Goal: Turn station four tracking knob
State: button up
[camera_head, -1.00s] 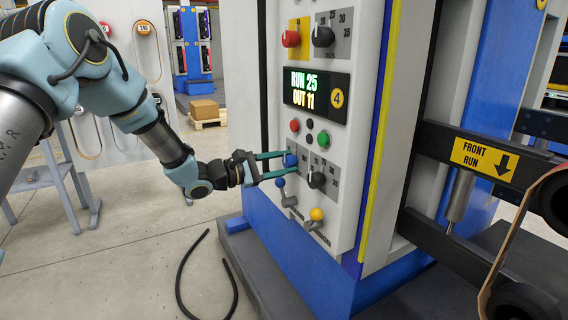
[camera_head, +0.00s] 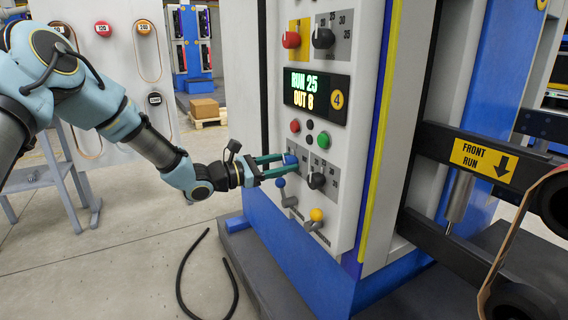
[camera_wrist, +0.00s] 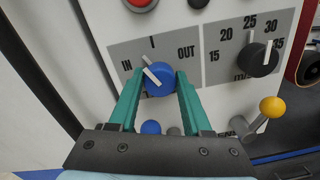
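The tracking knob (camera_wrist: 161,80) is blue, on a grey plate marked IN, I and OUT on the white control panel (camera_head: 345,190). Its white pointer leans up and left, toward the IN side. It also shows small in the head view, partly behind the fingers. My gripper (camera_wrist: 160,76) has its green fingers on either side of the knob and appears shut on it; it also shows in the head view (camera_head: 289,163). The display (camera_head: 316,96) reads RUN 25 and OUT 8, beside a yellow disc (camera_head: 337,99) marked 4.
A black knob (camera_wrist: 258,59) with a number scale is just right of the blue one. Blue-tipped (camera_head: 280,183) and yellow-tipped (camera_head: 316,215) levers stick out below. Red (camera_head: 295,126) and green (camera_head: 323,139) buttons are above. A black hose (camera_head: 183,275) lies on the floor.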

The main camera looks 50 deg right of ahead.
jog(key=o, duration=0.4)
jog(key=b+v, duration=0.1)
jog(key=v, duration=0.9)
jog(key=shift+a, duration=0.4)
jog(key=shift+w, duration=0.2)
jog(key=w+a+m+t+y+p, duration=0.1)
jog(key=a+y, duration=0.5)
jog(key=a, duration=1.1)
jog(key=w+a+m+t+y+p, duration=0.1)
jog(key=a+m+t+y+p, duration=0.3)
jog(key=a, duration=1.4)
jog(key=m+y+p, duration=0.2)
jog(key=m, duration=0.1)
jog(key=shift+w+a+y, duration=0.25)
jog(key=shift+w+y, duration=0.05)
jog(key=shift+y, duration=0.1)
jog(key=a+r+m+t+y+p, duration=0.1)
jog(key=a, duration=0.4)
jog(key=a+r+m+t+y+p, duration=0.1)
jog(key=a+r, duration=0.1)
jog(key=a, duration=0.3)
jog(key=w+a+r+m+t+y+p, duration=0.1)
jog(key=a+r, duration=0.1)
jog(key=a, duration=0.4)
jog(key=shift+r+t+y, duration=0.15)
jog(key=shift+t+y, duration=0.25)
jog(key=shift+c, duration=0.3)
